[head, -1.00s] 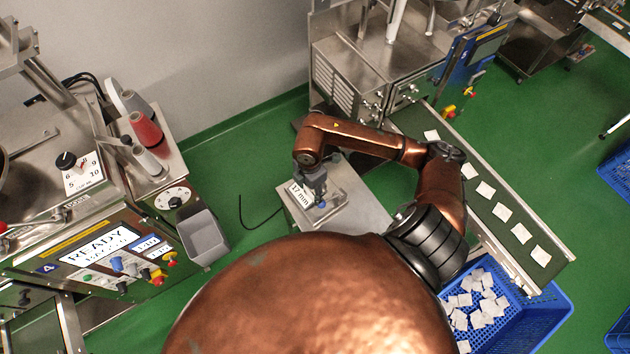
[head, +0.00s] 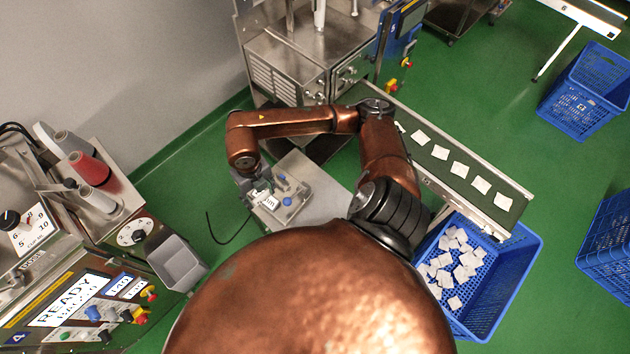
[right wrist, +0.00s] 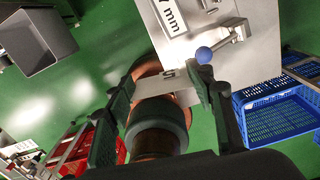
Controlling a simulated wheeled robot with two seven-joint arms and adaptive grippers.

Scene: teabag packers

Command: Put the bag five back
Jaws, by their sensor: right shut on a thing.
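My right gripper (head: 250,188) is at the left edge of the steel gauge stand (head: 315,203), which carries a mm label and blue knobs. In the right wrist view the fingers of my right gripper (right wrist: 165,88) are shut on a small pale bag (right wrist: 160,87), a thin flat piece with a dark mark like a 5 at its upper edge. The stand's plate (right wrist: 250,70) and a blue knob lie just beyond. In the head view the bag is too small to make out. Several white bags lie spaced along the green conveyor (head: 405,110). My left gripper is not in view.
A blue crate (head: 530,262) with several loose bags stands below the conveyor's end. A grey bin (head: 178,262) hangs on the machine with the READY display (head: 70,298) at left. More blue crates (head: 590,90) stand at right. Green floor is clear between.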

